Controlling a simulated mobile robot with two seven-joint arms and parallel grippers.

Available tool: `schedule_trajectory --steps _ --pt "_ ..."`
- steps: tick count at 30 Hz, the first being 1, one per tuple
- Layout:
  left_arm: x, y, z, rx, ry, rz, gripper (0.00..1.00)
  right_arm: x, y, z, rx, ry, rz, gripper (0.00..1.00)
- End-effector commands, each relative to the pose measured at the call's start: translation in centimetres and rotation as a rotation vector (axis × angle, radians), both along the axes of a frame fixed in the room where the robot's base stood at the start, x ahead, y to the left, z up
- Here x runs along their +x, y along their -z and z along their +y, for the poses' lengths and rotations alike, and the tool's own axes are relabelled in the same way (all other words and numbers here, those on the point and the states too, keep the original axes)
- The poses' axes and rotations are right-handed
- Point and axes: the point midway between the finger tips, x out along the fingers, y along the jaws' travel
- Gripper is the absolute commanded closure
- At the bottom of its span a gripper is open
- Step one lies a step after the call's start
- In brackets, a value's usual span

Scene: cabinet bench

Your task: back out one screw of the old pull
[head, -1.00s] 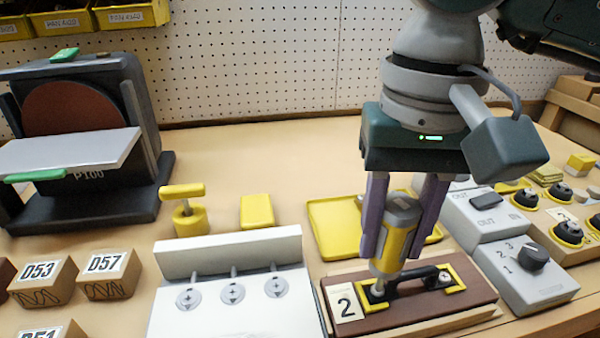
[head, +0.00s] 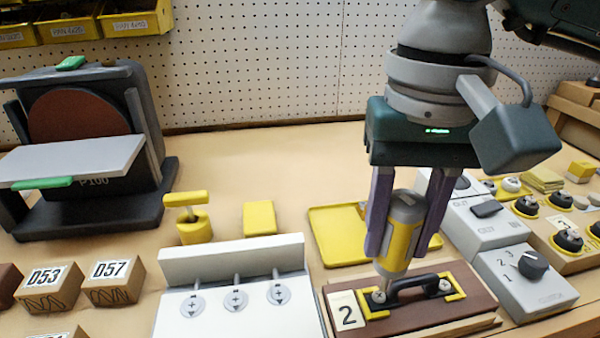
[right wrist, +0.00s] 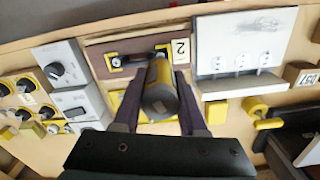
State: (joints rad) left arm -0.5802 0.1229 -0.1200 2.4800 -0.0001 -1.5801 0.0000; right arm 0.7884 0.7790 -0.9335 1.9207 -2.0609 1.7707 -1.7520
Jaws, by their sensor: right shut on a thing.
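The old pull (head: 415,285) is a black bar handle on a brown board (head: 440,315) marked 2, with yellow corner pieces at its ends. One screw (head: 379,297) shows at its left end and another (head: 445,285) at its right end. My right gripper (head: 397,250) is shut on a yellow and grey screwdriver (head: 400,240), held nearly upright with its tip at or just above the left screw. I cannot tell whether they touch. The right wrist view also shows the screwdriver (right wrist: 160,90) between the fingers and the pull (right wrist: 138,58) beyond. My left gripper is not in view.
A yellow tray (head: 330,240) lies behind the board. A white panel with several screws (head: 235,255) stands left of it, and grey switch boxes (head: 520,290) stand close on the right. A sander (head: 85,140) is at far left. The back middle of the bench is clear.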

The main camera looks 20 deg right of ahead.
Motion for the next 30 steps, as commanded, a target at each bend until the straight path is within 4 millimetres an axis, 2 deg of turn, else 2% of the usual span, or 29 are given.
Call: schedule_trajectory --steps 1,14,30 --pt "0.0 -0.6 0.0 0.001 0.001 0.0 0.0 0.1 -0.8 0.0 0.0 0.0 -0.002 1.0" --pt "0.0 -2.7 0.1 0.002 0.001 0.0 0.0 0.1 -4.1 0.0 0.002 -0.002 -0.004 1.0" --pt "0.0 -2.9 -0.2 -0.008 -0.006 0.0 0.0 0.1 -4.5 0.1 0.003 -0.004 -0.005 1.0"
